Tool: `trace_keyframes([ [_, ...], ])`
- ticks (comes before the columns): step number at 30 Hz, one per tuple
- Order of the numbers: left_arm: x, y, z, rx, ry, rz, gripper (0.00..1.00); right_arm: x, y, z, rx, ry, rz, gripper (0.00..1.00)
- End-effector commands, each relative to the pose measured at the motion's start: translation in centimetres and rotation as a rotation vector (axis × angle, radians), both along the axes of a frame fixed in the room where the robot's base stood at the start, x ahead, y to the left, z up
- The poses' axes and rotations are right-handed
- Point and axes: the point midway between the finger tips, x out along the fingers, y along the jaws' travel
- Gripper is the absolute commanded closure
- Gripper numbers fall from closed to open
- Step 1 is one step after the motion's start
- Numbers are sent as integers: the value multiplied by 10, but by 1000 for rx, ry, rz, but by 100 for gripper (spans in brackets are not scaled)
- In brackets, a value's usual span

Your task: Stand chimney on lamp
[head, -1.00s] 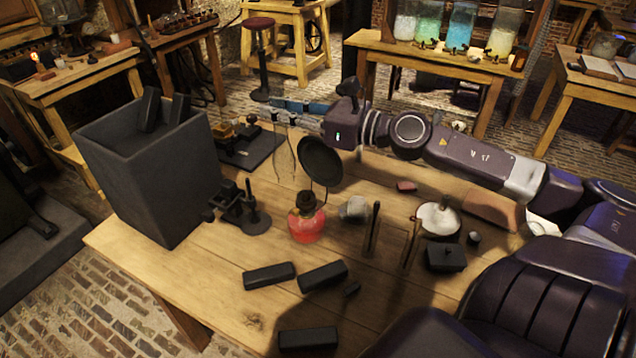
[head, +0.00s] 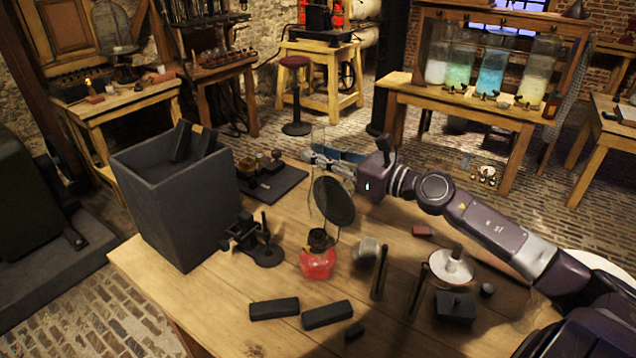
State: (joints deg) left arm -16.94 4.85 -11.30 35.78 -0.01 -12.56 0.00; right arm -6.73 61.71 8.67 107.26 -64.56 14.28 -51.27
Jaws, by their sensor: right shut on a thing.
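The lamp (head: 318,262) has a red glass font and a dark burner, and stands upright on the wooden table. A round dark disc (head: 334,201) stands up behind its burner on a thin wire. My right gripper (head: 318,158) comes in from the right and is shut on the clear glass chimney (head: 318,140). The chimney is roughly upright, with its lower end in the picture just above and behind the burner, apart from it as far as I can tell. Its glass outline is faint, and the disc overlaps part of it. My left gripper is not in view.
A large dark grey open box (head: 180,215) stands at the table's left. A black stand (head: 262,250) is left of the lamp. Dark blocks (head: 327,314) lie in front. A grey lump (head: 366,250), upright rods and a white dish (head: 452,266) are to the right.

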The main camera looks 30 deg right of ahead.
Motion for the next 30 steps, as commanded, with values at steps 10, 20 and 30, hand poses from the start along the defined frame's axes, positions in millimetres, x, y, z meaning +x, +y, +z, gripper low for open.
trace_keyframes([
  [10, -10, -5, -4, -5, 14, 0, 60, 0, 0, -39, 3, 0, -1, 100],
  [20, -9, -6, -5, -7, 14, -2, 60, 0, 0, -69, 0, -1, 1, 100],
  [30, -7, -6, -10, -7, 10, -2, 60, 0, 0, -73, -1, 0, 1, 81],
])
